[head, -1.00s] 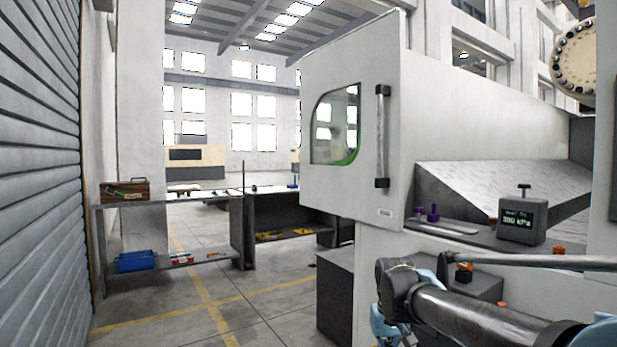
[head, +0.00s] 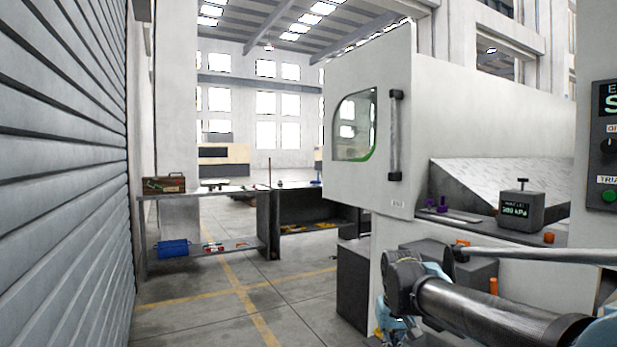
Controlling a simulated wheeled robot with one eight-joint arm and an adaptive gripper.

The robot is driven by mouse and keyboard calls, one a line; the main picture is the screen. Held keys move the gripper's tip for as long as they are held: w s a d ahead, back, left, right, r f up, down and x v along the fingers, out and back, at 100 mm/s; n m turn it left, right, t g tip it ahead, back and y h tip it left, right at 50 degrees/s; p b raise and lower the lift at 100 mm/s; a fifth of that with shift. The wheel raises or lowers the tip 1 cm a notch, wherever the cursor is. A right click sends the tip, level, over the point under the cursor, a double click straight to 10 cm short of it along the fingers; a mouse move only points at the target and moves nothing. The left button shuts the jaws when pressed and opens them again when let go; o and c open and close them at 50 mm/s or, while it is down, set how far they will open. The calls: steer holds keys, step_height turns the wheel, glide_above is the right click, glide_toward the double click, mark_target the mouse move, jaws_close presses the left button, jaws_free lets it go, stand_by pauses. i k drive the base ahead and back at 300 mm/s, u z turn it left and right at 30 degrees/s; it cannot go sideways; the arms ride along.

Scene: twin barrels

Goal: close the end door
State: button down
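The end door (head: 366,180) is a large pale panel with a rounded window (head: 354,125) edged in green and a vertical bar handle (head: 395,135) with dark mounts near its right edge. It stands swung out from the machine (head: 505,110), whose sloped interior and ledge show to the right of the door. My arm crosses the lower right of the head view, below and right of the door and apart from the handle. My gripper's fingers cannot be made out there, so whether it is open or shut does not show.
A control panel (head: 603,150) is at the far right. A shelf bench (head: 205,193) with a toolbox (head: 163,184) stands back left. A shutter wall (head: 60,170) bounds the left. Floor between is clear.

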mark_target(369, 91)
steer(key=u, duration=0.5)
steer(key=i, duration=0.85)
steer(key=u, duration=0.8)
steer(key=i, duration=2.15)
steer(key=z, duration=0.6)
steer(key=i, duration=0.8)
steer(key=z, duration=0.45)
